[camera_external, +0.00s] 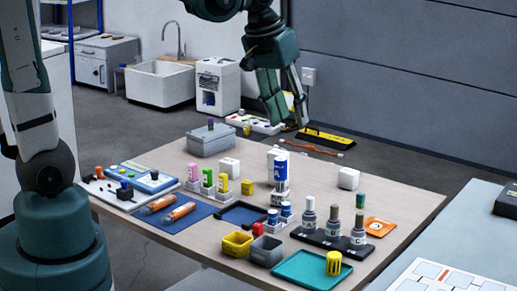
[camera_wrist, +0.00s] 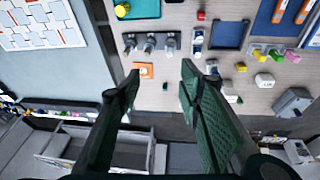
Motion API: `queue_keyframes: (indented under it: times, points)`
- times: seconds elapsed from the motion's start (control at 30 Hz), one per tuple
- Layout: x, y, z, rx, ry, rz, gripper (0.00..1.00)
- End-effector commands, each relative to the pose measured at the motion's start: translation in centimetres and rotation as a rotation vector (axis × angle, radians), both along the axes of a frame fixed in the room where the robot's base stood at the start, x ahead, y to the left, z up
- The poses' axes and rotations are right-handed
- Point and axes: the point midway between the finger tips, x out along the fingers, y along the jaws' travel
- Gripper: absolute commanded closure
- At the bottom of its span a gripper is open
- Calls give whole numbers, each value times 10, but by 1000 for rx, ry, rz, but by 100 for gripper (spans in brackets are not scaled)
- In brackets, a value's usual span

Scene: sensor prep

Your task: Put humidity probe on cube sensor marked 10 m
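My gripper (camera_external: 284,118) hangs above the far side of the table, open and empty. In the wrist view its two dark green fingers stand wide apart (camera_wrist: 160,76). White cubes stand on the table: one left of centre (camera_external: 229,167), one at the right (camera_external: 348,179), and another partly hidden behind a blue-and-white canister (camera_external: 280,170). One white cube shows at the right of the wrist view (camera_wrist: 264,80). The marking 10 m cannot be read on any cube. I cannot tell for certain which object is the humidity probe; a yellow slotted cylinder (camera_external: 333,262) stands in the teal tray (camera_external: 296,275).
A black rack (camera_external: 318,240) holds bottles marked with letters. An orange card (camera_external: 379,227), yellow and grey bins (camera_external: 237,244), a blue tray (camera_external: 258,207) and a grey box (camera_external: 211,143) also occupy the table. Bare tabletop lies around the right cube.

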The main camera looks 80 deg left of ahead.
Motion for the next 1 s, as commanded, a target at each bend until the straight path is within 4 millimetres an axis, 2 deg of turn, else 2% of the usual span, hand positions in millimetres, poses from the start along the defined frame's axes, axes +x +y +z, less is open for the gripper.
queue_keyframes:
  times: [0.1, 0.5, 1.0]
  points:
    - [-11, -24, 8, 18, -23, -61, 64]
    - [-48, -91, 28, 81, -104, -263, 64]
    - [-102, -162, 34, 160, -211, -511, 64]
